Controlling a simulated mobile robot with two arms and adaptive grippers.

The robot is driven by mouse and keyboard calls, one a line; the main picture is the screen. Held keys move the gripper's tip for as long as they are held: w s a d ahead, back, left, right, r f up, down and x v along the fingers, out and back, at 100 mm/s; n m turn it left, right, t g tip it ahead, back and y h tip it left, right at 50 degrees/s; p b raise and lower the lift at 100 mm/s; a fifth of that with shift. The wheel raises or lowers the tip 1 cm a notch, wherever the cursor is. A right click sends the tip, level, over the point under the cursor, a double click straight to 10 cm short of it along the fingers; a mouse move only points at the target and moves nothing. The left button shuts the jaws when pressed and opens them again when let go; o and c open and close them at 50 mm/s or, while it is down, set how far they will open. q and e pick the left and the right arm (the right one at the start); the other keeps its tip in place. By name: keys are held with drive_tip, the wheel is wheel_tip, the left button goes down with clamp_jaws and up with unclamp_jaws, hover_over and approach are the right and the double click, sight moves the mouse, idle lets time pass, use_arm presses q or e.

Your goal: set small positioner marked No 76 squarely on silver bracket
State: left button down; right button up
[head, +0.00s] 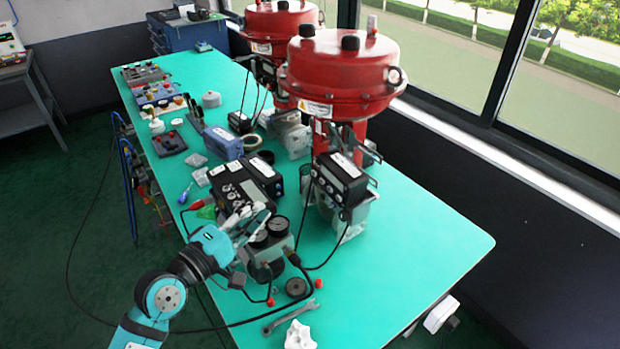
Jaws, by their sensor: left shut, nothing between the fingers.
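A black box-shaped positioner (340,176) with white labels sits at the near red valve, above silver metal parts (350,218) that look like a bracket. A smaller black unit (240,122) stands by the rear valve, near more silver bracket parts (294,136). The number No 76 is too small to read on any unit. My left gripper (252,214) is shut and empty, over the table beside a grey device with round gauges (277,228). It partly covers this device and the black control box behind it. My right gripper is out of view.
A black control box (240,186) and a blue device (222,143) stand mid-table. Two red valve actuators (343,72) rise along the window side. A wrench (290,317), a white part (299,335) and cables lie in front. The table's right end (430,245) is clear.

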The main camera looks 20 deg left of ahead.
use_arm(q)
drive_tip(key=shift+w+d+r, duration=0.1)
drive_tip(key=shift+w+r, duration=0.05)
drive_tip(key=shift+w, duration=0.2)
drive_tip(key=p, duration=0.3)
approach(314, 175)
drive_tip(key=w+a, duration=0.2)
drive_tip(key=w, duration=0.2)
drive_tip(key=d, duration=0.1)
drive_tip(key=w+d, duration=0.1)
drive_tip(key=d+p, duration=0.1)
drive_tip(key=shift+w+d+r, duration=0.1)
drive_tip(key=shift+w, duration=0.25)
drive_tip(key=shift+w+d, duration=0.1)
drive_tip(key=shift+d, duration=0.25)
drive_tip(key=shift+w, duration=0.1)
